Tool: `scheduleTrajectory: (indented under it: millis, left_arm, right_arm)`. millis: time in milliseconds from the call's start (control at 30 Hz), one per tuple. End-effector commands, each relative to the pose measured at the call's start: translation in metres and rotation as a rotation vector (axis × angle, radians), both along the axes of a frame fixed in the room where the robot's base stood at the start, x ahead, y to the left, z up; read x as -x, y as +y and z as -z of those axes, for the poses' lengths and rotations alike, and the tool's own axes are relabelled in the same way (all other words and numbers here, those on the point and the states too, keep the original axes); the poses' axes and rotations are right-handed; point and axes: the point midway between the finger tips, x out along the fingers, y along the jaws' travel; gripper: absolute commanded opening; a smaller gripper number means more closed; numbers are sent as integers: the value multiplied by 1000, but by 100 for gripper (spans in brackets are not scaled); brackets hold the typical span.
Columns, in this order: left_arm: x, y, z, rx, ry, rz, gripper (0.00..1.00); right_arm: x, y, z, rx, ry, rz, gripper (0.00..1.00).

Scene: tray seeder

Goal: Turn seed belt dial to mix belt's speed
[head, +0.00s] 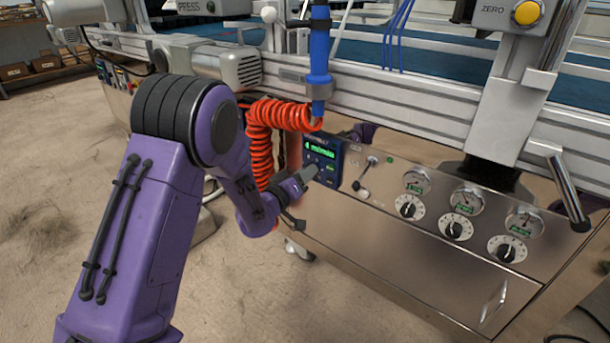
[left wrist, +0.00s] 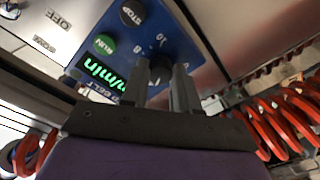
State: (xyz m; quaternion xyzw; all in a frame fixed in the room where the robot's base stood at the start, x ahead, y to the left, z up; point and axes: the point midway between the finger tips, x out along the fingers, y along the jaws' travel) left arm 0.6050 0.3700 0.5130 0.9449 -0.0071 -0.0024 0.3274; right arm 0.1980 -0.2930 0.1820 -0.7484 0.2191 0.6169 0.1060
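A blue control box (head: 325,158) with a lit green display (head: 320,149) is on the steel front panel; the display's number cannot be read. In the left wrist view the blue box (left wrist: 185,40) shows a dark dial knob (left wrist: 159,70) with scale numbers around it, a green button (left wrist: 103,44) and a black STOP button (left wrist: 131,12). My left gripper (head: 309,173) is at the lower part of the box. In the wrist view its two fingers (left wrist: 161,76) stand apart on either side of the knob; contact cannot be told. My right gripper is not in view.
Three gauges (head: 467,201) with three dials (head: 454,230) below are to the right, past a toggle lever (head: 363,188). A coiled orange hose (head: 262,140) hangs close beside my left gripper. A blue tool (head: 319,60) hangs above the box.

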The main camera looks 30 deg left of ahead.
Motion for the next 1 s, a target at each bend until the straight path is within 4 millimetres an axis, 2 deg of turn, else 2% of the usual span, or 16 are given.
scheduleTrajectory:
  millis: [267,467,1000]
  left_arm:
    - [0,0,0,-17,-1,-1,0]
    - [0,0,1,-98,-6,0,0]
    - [0,1,2,-567,-43,1,0]
  right_arm:
    - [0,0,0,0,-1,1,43]
    - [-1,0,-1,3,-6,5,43]
    - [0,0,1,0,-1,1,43]
